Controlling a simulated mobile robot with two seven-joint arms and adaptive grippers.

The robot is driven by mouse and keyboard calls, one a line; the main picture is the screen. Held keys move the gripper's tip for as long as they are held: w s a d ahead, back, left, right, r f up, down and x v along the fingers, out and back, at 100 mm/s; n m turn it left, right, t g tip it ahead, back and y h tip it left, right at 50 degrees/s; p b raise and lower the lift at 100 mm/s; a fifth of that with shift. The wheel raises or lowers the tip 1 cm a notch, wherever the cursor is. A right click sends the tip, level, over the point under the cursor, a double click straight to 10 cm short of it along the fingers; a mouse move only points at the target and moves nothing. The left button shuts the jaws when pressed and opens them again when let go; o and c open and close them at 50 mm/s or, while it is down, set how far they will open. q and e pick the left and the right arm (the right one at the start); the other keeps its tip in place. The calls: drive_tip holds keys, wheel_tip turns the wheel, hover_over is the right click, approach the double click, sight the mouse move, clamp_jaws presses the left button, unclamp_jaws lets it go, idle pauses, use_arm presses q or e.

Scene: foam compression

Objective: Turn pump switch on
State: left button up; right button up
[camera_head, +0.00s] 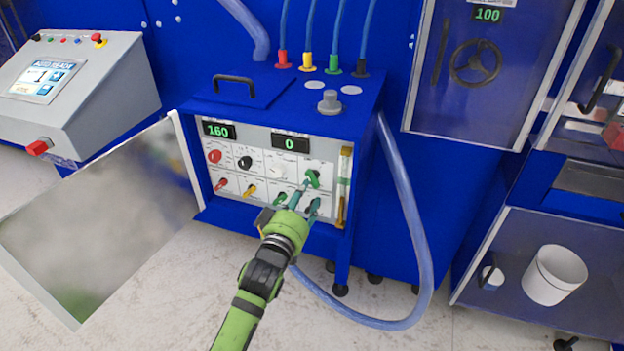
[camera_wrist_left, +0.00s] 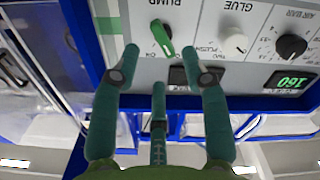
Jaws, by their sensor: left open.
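The pump switch (camera_head: 313,178) is a green knob at the upper right of the white control panel (camera_head: 262,139). In the left wrist view, which shows the panel upside down, the green pump switch (camera_wrist_left: 163,40) sits under the label PUMP. My left gripper (camera_head: 307,196) is in front of the panel, just below the switch. In the left wrist view my left gripper (camera_wrist_left: 161,62) is open, with its fingers spread to either side of the switch and nothing between them. I cannot tell whether a fingertip touches the panel. My right gripper is not in view.
Other knobs, including the white glue knob (camera_wrist_left: 233,41) and a black knob (camera_wrist_left: 291,46), sit close beside the switch. The displays read 160 and 0. An open panel door (camera_head: 105,215) stands at the left. A clear hose (camera_head: 412,220) loops at the right.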

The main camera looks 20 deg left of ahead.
sight(313, 182)
use_arm(q)
drive_tip(key=w+p, duration=0.1)
drive_tip(key=w, duration=0.4)
drive_tip(key=shift+w+d, duration=0.1)
drive_tip(key=shift+w, duration=0.25)
clamp_jaws()
